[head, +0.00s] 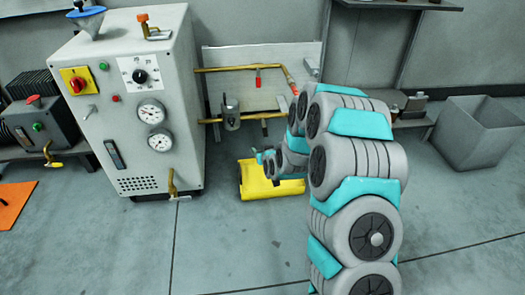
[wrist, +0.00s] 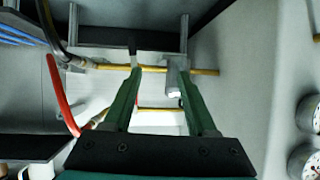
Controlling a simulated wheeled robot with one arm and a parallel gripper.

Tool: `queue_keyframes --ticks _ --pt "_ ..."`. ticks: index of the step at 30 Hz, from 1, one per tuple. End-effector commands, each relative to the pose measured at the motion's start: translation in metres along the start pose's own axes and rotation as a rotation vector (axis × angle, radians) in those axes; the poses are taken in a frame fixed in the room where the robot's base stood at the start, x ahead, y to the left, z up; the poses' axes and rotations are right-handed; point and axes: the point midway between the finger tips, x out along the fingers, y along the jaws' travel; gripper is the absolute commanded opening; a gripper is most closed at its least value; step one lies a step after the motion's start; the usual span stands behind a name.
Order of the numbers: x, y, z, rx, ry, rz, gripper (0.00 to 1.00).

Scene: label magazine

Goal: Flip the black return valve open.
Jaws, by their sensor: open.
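The black valve handle (head: 265,128) hangs below the lower yellow pipe (head: 245,118) of the wall panel. In the wrist view, which looks turned over, the black handle (wrist: 132,46) sticks up from the pipe (wrist: 155,69). My gripper (wrist: 159,72) is open, with its two green fingers apart and nothing seen between them but pipe and panel. The left fingertip appears just below the black handle in the picture; contact cannot be told. In the head view my gripper (head: 262,155) is small, low in front of the panel, and partly hidden by my arm.
A grey cabinet (head: 150,170) with gauges stands left of the panel. A grey cylinder (head: 231,114) sits at the lower pipe. A red valve handle (head: 258,82) is on the upper pipe. A yellow object (head: 255,185) lies on the floor below.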

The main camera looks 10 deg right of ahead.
Motion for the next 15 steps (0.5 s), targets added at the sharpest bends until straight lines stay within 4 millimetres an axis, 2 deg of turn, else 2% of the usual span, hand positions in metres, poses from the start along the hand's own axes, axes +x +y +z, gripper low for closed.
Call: queue_keyframes --ticks 6,15 --pt "-0.018 -0.004 -0.006 -0.002 -0.059 -0.007 0.57" --pt "-0.024 -0.004 -0.006 -0.002 -0.082 -0.009 0.57"
